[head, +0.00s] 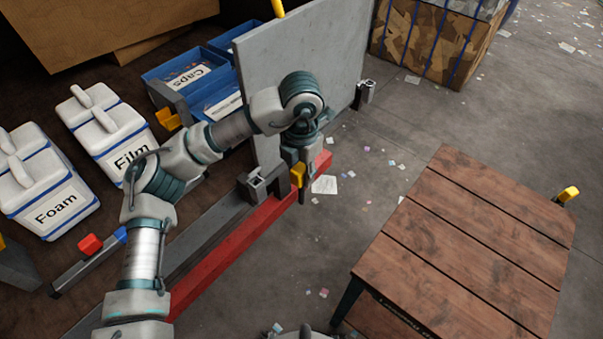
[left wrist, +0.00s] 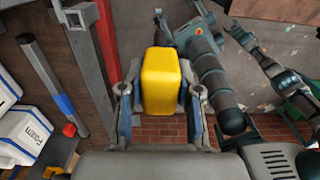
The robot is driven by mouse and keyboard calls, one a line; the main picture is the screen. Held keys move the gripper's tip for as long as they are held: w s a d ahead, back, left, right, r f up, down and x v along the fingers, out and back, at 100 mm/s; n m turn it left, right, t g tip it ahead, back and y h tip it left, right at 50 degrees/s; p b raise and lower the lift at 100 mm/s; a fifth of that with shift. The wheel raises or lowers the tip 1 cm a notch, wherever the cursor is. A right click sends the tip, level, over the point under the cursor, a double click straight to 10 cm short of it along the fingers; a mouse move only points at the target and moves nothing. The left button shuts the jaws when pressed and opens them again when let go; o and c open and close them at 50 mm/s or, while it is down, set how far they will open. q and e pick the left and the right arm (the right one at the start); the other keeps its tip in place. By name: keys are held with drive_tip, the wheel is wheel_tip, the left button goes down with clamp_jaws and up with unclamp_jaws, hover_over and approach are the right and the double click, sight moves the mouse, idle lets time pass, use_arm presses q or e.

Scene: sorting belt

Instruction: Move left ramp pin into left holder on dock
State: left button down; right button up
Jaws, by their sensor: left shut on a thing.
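The pin with a yellow block head (head: 297,174) is in my left gripper (head: 300,170). Its dark shaft points down in the head view. In the left wrist view the yellow head (left wrist: 163,80) sits between the two fingers of my left gripper (left wrist: 160,95), which are shut on it. A grey square holder (head: 254,186) with an open top stands beside the red rail (head: 240,228), just left of the pin. This holder also shows in the left wrist view (left wrist: 78,15). The pin is apart from this holder. My right gripper is not clearly seen in either view.
A grey upright panel (head: 340,60) stands behind my left gripper. Another grey holder (head: 366,91) is by its right edge. A wooden-topped ramp (head: 470,250) at right has a yellow-headed pin (head: 568,194) at its far corner. White Foam and Film boxes are at left.

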use_arm(q)
wheel_tip(320, 180, up, 9)
drive_tip(key=p, duration=0.5)
drive_tip(key=shift+f, duration=0.3)
drive_tip(key=shift+w+f, duration=0.1)
